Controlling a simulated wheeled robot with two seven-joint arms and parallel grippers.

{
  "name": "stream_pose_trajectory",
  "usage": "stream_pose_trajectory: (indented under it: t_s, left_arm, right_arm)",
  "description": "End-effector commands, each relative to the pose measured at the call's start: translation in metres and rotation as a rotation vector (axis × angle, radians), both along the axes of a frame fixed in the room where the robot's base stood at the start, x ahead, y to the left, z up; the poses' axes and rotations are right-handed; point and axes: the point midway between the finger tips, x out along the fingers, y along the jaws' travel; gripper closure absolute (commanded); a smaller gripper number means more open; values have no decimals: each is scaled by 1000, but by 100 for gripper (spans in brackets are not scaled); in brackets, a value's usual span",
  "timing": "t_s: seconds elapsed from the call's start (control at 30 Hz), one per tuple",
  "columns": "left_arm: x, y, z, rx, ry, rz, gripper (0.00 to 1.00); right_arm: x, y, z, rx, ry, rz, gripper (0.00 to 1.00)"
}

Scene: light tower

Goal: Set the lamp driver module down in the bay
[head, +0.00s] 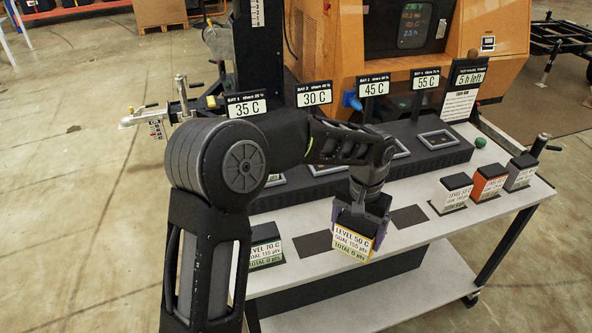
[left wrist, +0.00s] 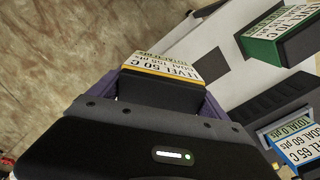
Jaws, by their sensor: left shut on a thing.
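My left gripper (head: 360,222) is shut on a dark box module with a yellow-edged label (head: 350,243), which reads LEVEL 50 C in the head view. The gripper points downward over the front half of the white table, and the held module also shows between the purple fingers in the left wrist view (left wrist: 165,78). Whether its bottom touches the table is unclear. Behind it runs a dark bay rack (head: 470,150) with framed openings under signs 35 C, 30 C, 45 C and 55 C. The 45 C opening (head: 398,148) and 55 C opening (head: 437,140) show no module. My arm partly hides the left openings.
A green-labelled module (head: 264,246) stands front left. A white-labelled (head: 453,193), an orange (head: 488,184) and a grey module (head: 521,172) stand at right. A blue-labelled module (left wrist: 292,145) shows in the left wrist view. A green ball (head: 480,142) sits near the rack's right end.

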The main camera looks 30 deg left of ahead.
Motion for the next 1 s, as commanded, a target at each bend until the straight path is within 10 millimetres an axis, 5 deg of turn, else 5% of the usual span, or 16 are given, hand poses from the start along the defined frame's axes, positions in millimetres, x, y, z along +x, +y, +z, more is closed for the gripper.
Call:
stream_pose_trajectory:
  t_s: [0.37, 0.57, 1.0]
  left_arm:
    - [1, 0, 1, -1, -3, 0, 86]
    - [1, 9, 7, -3, -3, 39, 86]
    - [-13, 107, 61, -13, -2, 457, 86]
  right_arm:
    - [0, 0, 0, 0, -1, 0, 64]
    - [0, 0, 2, 0, 0, 0, 47]
    - [-1, -1, 17, -2, 4, -1, 11]
